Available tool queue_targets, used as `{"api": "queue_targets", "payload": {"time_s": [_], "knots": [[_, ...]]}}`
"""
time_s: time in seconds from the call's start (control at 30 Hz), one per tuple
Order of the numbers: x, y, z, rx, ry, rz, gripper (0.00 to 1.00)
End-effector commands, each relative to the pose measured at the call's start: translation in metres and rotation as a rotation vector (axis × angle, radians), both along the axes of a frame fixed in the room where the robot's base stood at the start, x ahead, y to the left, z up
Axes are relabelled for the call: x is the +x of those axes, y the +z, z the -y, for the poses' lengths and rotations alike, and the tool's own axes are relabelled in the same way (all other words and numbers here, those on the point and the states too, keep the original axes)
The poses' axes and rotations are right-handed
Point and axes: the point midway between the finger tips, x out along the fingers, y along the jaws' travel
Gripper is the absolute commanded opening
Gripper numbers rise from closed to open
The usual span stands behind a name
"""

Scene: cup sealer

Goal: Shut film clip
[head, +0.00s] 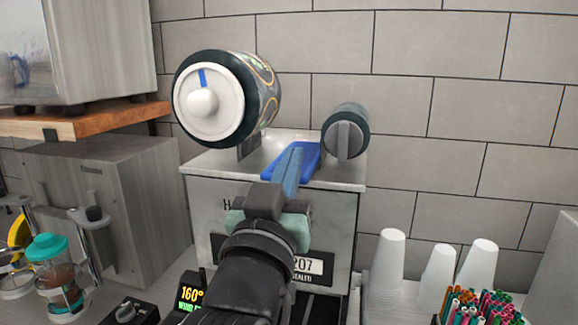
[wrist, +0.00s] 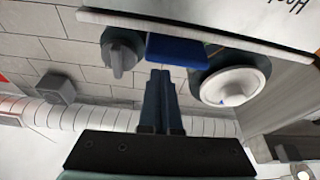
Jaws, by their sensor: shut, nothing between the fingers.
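The cup sealer (head: 335,215) is a grey metal box against the tiled wall. A blue flap (head: 311,158), which looks like the film clip, is on its top between the large film roll (head: 262,90) and the smaller dark roller (head: 345,130). My gripper (head: 295,150) is shut and empty, its fingers reaching over the front edge of the top and partly hiding the flap. In the wrist view, the fingers (wrist: 161,72) point at the flap (wrist: 176,50), just short of it or touching; I cannot tell which. The flap's hinge is not clear.
Stacks of white cups (head: 387,262) and a holder of coloured straws (head: 485,312) stand at the right. A wooden shelf (head: 95,124) with a metal machine is at the left. A blender-like jar (head: 60,275) with a teal lid stands below it.

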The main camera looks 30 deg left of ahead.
Motion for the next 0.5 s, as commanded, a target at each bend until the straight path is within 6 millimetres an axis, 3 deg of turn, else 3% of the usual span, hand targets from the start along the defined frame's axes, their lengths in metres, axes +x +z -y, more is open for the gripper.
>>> {"api": "queue_targets", "payload": {"time_s": [0.03,0.13,0.2,0.5], "knots": [[0.003,0.017,0.001,0.000,-0.002,0.002,0.00],[0.008,0.035,0.001,0.001,-0.001,0.002,0.00],[-0.010,0.012,0.004,0.000,0.001,0.002,0.00],[-0.065,-0.006,0.019,0.001,0.001,0.003,0.00]]}}
